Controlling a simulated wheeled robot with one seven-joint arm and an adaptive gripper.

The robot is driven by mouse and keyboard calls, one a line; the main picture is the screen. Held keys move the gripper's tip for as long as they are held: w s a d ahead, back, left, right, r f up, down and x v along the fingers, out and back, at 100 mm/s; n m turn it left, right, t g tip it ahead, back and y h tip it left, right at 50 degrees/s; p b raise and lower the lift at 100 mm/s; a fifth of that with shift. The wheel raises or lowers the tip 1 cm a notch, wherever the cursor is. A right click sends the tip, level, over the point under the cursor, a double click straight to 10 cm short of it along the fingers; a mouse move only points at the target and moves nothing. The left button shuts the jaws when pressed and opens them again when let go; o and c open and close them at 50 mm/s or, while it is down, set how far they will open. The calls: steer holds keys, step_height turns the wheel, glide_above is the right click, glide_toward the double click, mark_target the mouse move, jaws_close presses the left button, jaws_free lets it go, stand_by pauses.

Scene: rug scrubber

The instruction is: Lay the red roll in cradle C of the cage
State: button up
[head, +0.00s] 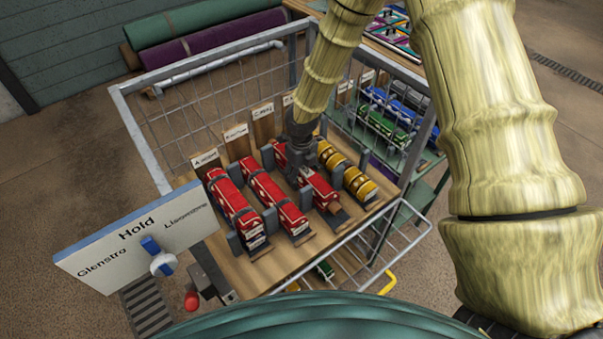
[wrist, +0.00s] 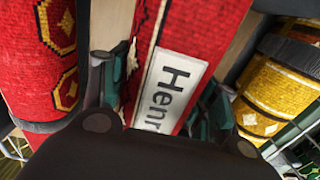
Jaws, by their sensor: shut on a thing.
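The red roll (head: 320,187) in my gripper is in the third row from the left of the cage (head: 160,150), in line with the label board starting with C (head: 263,113). My gripper (head: 298,160) is shut on it from above. In the wrist view the roll (wrist: 200,32) runs between the fingers (wrist: 165,100), with a white tag (wrist: 172,88) reading "Henr", the rest hidden. Grey uprights flank the row. I cannot tell whether the roll's underside touches the cradle, because the gripper and roll hide it.
Two other red rolls (head: 232,203) (head: 272,200) lie to the left, and yellow rolls (head: 357,182) lie close on the right. A white "Hold" sign (head: 135,237) stands at the front left. Green and blue rolls (head: 383,122) lie in a rack on the far right.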

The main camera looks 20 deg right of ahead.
steer(key=o, duration=1.4)
steer(key=shift+o, duration=0.2)
step_height(320, 180, up, 12)
steer(key=shift+r+b, duration=0.1)
steer(key=shift+b, duration=0.8)
